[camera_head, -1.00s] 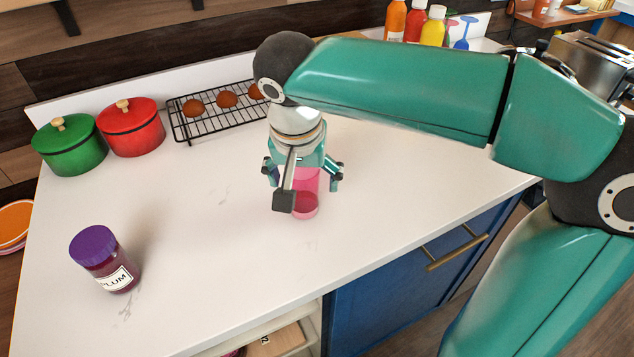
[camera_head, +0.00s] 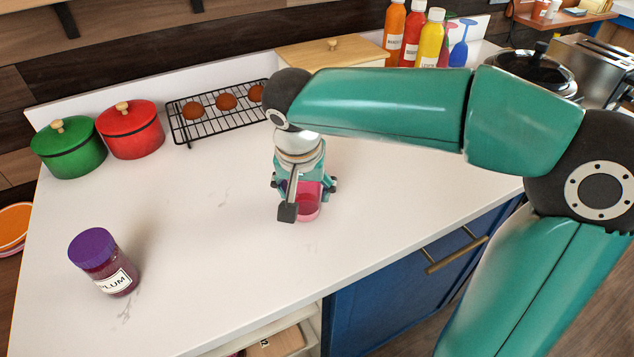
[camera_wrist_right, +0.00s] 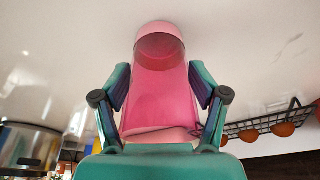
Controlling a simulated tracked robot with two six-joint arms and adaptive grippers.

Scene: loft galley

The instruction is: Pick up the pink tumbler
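The pink tumbler (camera_head: 308,206) stands upright on the white counter, partly hidden behind my right gripper in the head view. My right gripper (camera_head: 304,186) is low over the counter with its fingers on either side of the tumbler. In the right wrist view the tumbler (camera_wrist_right: 160,98) fills the space between the two fingers of the right gripper (camera_wrist_right: 160,88), and both appear to press on its sides. My left gripper is not in view.
A plum jar (camera_head: 103,262) with a purple lid stands at the front left. A green pot (camera_head: 69,150), a red pot (camera_head: 130,132) and a wire rack (camera_head: 205,128) with brown round items are at the back. Bottles (camera_head: 411,38) stand behind my arm. The counter's left-middle is clear.

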